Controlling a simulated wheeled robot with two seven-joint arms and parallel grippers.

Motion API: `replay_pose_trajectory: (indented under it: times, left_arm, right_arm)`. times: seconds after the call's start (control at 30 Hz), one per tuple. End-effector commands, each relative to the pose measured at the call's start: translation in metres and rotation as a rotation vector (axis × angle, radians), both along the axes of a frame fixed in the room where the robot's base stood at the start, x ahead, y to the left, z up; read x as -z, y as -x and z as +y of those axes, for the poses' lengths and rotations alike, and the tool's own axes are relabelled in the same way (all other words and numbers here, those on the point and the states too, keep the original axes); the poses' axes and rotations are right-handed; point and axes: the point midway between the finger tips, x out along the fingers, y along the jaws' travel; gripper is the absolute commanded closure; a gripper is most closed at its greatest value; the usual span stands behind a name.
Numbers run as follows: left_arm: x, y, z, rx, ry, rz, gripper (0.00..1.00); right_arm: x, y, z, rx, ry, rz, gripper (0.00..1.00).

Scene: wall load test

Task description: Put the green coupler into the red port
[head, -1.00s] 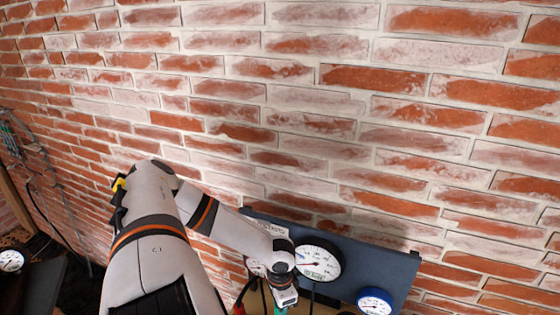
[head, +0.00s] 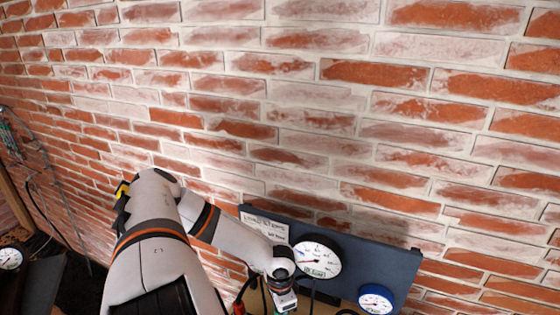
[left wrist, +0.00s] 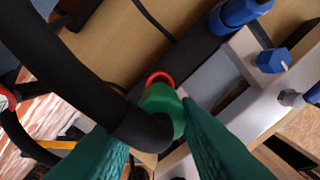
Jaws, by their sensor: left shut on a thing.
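The green coupler (left wrist: 165,105) is in the left wrist view, at the end of a thick black hose (left wrist: 85,80). My left gripper (left wrist: 158,122) is shut on it, with one green finger on each side. A red ring (left wrist: 160,77), which looks like the red port, shows just beyond the coupler, overlapped by it. I cannot tell whether the coupler touches it or is inside it. In the head view my left gripper (head: 285,302) is at the bottom edge, in front of the panel, and the coupler is barely visible. My right gripper is not in view.
A dark panel (head: 350,262) against the brick wall carries a black-rimmed gauge (head: 317,259) and a blue-rimmed gauge (head: 375,300), close to my left wrist. Blue fittings (left wrist: 240,14) and a blue knob (left wrist: 272,60) lie right of the coupler. Another gauge (head: 11,259) stands far left.

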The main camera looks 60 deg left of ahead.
Motion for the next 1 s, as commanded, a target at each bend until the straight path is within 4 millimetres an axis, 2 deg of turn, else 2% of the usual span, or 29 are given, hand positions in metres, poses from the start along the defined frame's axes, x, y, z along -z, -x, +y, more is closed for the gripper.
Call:
replay_pose_trajectory:
  times: [1.0]
  left_arm:
    - [0.018,0.000,0.000,0.000,0.000,0.000,0.95]
  right_arm:
    - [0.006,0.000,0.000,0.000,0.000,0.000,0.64]
